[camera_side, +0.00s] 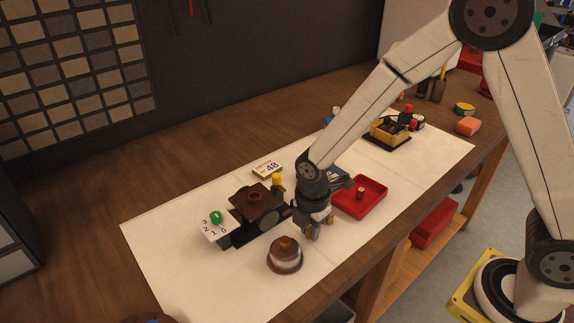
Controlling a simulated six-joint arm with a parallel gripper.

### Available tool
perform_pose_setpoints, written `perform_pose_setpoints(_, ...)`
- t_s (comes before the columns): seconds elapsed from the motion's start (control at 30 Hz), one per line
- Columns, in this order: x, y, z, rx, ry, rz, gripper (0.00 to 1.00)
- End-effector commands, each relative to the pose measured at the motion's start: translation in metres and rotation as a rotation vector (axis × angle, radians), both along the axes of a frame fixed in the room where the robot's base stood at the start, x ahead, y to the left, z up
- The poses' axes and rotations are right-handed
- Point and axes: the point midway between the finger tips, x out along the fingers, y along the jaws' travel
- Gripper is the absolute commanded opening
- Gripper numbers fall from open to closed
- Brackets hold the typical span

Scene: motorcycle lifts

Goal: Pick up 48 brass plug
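A white card marked 48 (267,169) lies on the white sheet behind a dark device. A small yellow peg-like piece (277,180) stands just in front of that card; I cannot tell if it is the brass plug. A small brass-coloured piece (361,192) stands in the red tray (375,204), to the right of my gripper. My gripper (314,231) points down over the sheet, between the dark device and the red tray. Its fingers are small and dark here, and whether they hold anything is unclear.
The dark device (256,203) has a brown square top and a numbered panel with a green knob (216,217). A round brown-and-white piece (285,255) stands in front. A yellow-and-black device (390,132) stands farther back. The sheet's front left is clear.

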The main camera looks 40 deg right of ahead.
Motion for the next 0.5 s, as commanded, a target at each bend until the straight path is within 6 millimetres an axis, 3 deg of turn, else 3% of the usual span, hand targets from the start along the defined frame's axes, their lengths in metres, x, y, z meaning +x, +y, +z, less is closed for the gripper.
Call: perform_pose_setpoints(0.5, 0.0006, 0.0002, 0.0056, 0.001, -0.002, 0.000, 0.00)
